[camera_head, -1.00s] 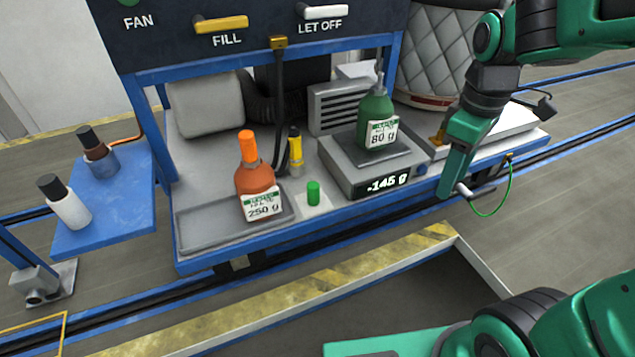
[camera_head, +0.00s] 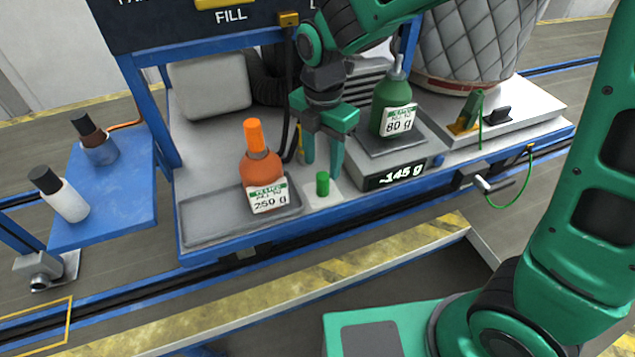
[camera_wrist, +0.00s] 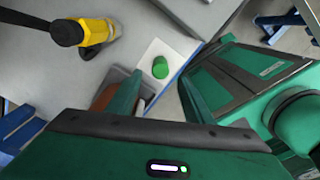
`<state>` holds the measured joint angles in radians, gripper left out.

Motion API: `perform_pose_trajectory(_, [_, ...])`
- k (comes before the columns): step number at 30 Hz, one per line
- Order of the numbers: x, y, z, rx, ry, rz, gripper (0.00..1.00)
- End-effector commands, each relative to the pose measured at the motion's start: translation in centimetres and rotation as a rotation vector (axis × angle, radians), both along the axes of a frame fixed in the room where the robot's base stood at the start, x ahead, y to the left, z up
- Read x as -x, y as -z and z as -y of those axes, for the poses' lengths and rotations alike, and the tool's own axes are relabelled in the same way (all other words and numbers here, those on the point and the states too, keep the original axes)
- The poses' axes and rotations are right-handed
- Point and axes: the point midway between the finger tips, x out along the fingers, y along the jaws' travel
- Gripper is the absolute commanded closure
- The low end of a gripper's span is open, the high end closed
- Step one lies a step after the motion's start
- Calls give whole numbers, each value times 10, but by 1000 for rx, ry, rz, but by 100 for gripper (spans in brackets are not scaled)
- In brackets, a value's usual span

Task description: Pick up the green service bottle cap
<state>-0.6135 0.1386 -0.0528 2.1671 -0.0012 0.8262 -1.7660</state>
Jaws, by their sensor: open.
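The green cap (camera_head: 323,184) stands upright on a small white pad (camera_head: 320,199) at the front of the bench, between the orange bottle and the scale. My gripper (camera_head: 323,168) is open, its fingers pointing down, just above and behind the cap, and apart from it. In the wrist view the cap (camera_wrist: 160,68) is clear on its white pad (camera_wrist: 177,49), beyond the tip of one finger. The green bottle (camera_head: 392,105) stands on the scale, whose display reads -145 g.
The orange bottle (camera_head: 261,170) stands on the grey tray (camera_head: 205,222) left of the cap. The scale (camera_head: 385,170) is close on the right.

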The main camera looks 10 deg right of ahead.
Motion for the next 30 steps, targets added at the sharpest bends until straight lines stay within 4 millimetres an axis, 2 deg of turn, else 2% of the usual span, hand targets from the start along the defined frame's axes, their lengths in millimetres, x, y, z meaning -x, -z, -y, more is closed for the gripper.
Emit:
perform_pose_trajectory(8, [0, 20, 3, 1, 6, -1, 53])
perform_pose_trajectory(16, [-1, 56, 4, 1, 7, -1, 53])
perform_pose_trajectory(26, [-1, 63, 4, -1, 7, 2, 53])
perform_pose_trajectory(29, [-1, 63, 4, 0, 7, 1, 73])
perform_pose_trajectory(30, [-1, 63, 4, 0, 7, 1, 82])
